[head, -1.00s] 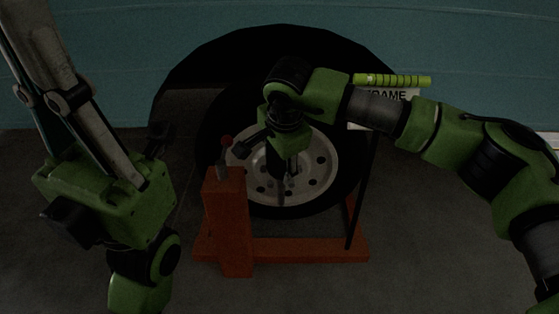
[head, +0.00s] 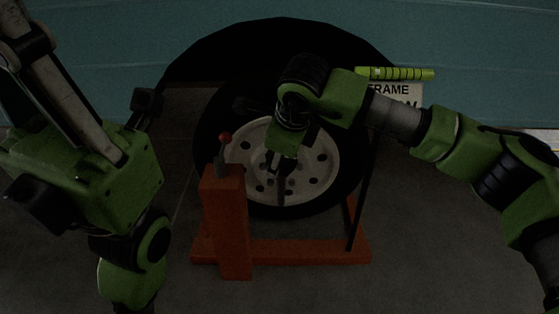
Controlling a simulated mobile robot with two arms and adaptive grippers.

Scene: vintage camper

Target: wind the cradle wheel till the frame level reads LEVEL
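The cradle wheel (head: 320,165) has a pale, round-holed disc inside a black tyre and stands in the orange cradle (head: 300,249). My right gripper (head: 280,178) is in front of the wheel's hub, pointing down. Its dark fingers blend with the hub, so whether they grip or touch anything is unclear. The frame level (head: 398,74), a yellow-green tube with dark bands, sits above a white sign (head: 407,96). The sign reads "FRAME", with a lower line ending in "W"; my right arm hides the rest. My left gripper (head: 147,105) seems to be the dark part at left, away from the wheel; its fingers are unclear.
An orange post (head: 226,225) with a red-knobbed lever (head: 225,138) stands at the wheel's left. A large black round shape (head: 205,65) rises behind, against the teal wall (head: 480,50). The grey floor in front of the cradle is clear.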

